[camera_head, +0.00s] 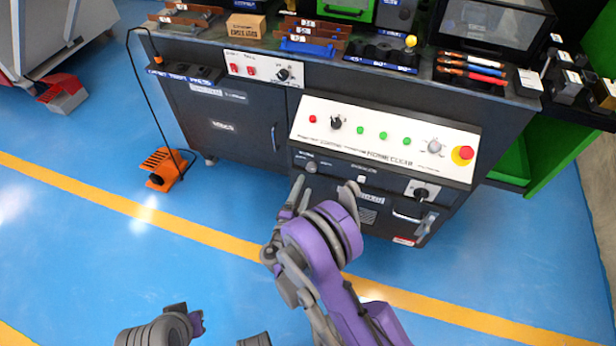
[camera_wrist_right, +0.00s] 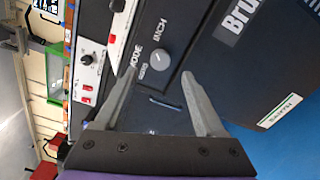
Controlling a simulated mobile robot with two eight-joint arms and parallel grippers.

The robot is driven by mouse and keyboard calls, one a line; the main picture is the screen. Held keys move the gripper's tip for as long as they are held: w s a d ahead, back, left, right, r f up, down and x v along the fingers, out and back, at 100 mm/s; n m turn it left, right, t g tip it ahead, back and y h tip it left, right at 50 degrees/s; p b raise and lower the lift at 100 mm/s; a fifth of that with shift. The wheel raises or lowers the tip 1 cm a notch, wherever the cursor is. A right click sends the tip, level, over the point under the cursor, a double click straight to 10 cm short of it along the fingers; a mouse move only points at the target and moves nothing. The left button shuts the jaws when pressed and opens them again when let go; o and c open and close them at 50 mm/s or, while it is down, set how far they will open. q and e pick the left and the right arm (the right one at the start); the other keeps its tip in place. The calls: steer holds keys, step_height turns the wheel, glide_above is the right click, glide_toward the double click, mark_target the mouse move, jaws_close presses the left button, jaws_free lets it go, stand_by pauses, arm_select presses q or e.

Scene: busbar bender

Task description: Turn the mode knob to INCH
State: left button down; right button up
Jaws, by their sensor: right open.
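The mode knob (camera_wrist_right: 160,60) is a small round grey knob on the dark front panel of the machine, with the words MODE and INCH printed beside it. Which way its pointer faces is too small to tell. It also shows in the head view (camera_head: 311,167), below the white control panel. My right gripper (camera_wrist_right: 160,75) is open and empty. Its two fingers point at the panel, and in the wrist view the knob shows between and just beyond the fingertips. In the head view the right gripper (camera_head: 326,185) is in front of the cabinet.
The white control panel (camera_head: 385,139) above carries a red emergency button (camera_head: 463,154), green buttons and other knobs. A handle and key switch (camera_head: 420,193) are to the right. An orange foot pedal (camera_head: 165,168) stands on the clear blue floor at left.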

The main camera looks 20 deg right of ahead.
steer(key=v, duration=0.4)
steer(key=shift+s+a, duration=0.1)
steer(key=shift+s, duration=0.1)
stand_by(0.3)
